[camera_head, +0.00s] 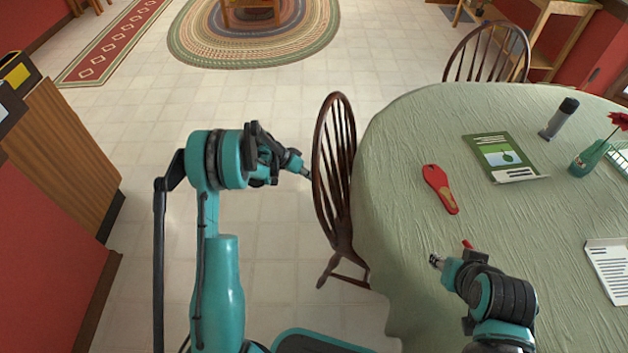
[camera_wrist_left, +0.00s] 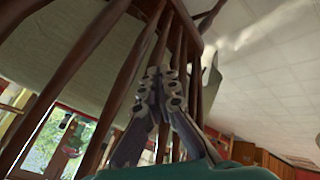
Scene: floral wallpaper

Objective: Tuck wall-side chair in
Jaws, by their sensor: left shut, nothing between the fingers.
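A dark brown spindle-back wooden chair (camera_head: 334,180) stands upright at the left edge of the round table (camera_head: 395,215), its back facing left. Its seat is hidden by the back and the tablecloth. My left gripper (camera_head: 306,172) is shut and empty, its tips at the outer side of this chair's back; I cannot tell whether they touch. In the left wrist view, the shut fingers (camera_wrist_left: 163,82) are in front of the chair's spindles (camera_wrist_left: 188,60). My right gripper (camera_head: 436,260) is above the table's near left part; its opening is too small to judge.
A second spindle-back chair (camera_head: 487,50) stands at the table's far side. The table holds a red object (camera_head: 440,188), a green booklet (camera_head: 500,157), a dark cylinder (camera_head: 560,118) and a vase (camera_head: 588,157). A wooden cabinet (camera_head: 62,150) stands left. Tiled floor between is clear.

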